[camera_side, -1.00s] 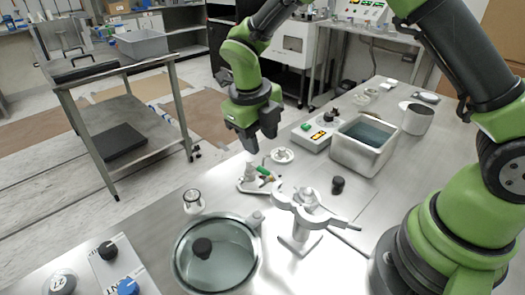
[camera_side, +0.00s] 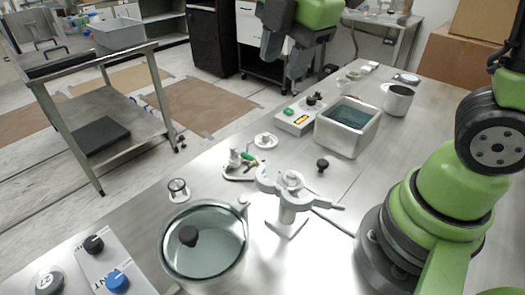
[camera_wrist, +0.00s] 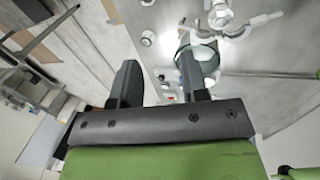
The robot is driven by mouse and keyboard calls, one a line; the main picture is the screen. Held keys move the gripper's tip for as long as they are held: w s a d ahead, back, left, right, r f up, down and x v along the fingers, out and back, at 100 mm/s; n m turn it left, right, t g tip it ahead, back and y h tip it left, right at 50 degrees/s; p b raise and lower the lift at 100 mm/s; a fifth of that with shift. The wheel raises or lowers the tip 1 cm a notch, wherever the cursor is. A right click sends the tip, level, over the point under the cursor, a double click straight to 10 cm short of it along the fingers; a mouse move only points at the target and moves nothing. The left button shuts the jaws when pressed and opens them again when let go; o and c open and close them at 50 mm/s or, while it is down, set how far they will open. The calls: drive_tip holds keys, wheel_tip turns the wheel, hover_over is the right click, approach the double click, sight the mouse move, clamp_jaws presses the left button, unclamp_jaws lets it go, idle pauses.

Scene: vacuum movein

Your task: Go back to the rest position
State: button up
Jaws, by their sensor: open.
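My gripper (camera_side: 285,55) is high at the top of the side view, above the far part of the steel table (camera_side: 345,215). Its two dark fingers are apart with nothing between them. In the wrist view my gripper (camera_wrist: 162,78) also shows open and empty, with the table far below. A small white valve fitting with a green handle (camera_side: 243,160) stands on the table, clear of my gripper. A grey clamp stand (camera_side: 287,200) stands to its right, with a pale round piece at its top.
A glass-lidded pot (camera_side: 220,252) stands in front. A metal water bath (camera_side: 347,130), a control box with a lit display (camera_side: 297,119), a small flask (camera_side: 178,190) and a metal cup (camera_side: 398,100) stand on the table. A steel cart (camera_side: 110,95) is at left. Air around my gripper looks clear.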

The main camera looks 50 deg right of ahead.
drive_tip(key=s+r+m+t+y, duration=0.1)
drive_tip(key=s+r+m+t, duration=0.1)
drive_tip(key=s+m, duration=0.4)
drive_tip(key=s+r+m+t, duration=0.2)
drive_tip(key=s+m, duration=0.4)
drive_tip(key=m, duration=0.9)
drive_tip(key=shift+d+m+y, duration=0.25)
drive_tip(key=shift+m+y, duration=0.05)
drive_tip(key=shift+y, duration=0.1)
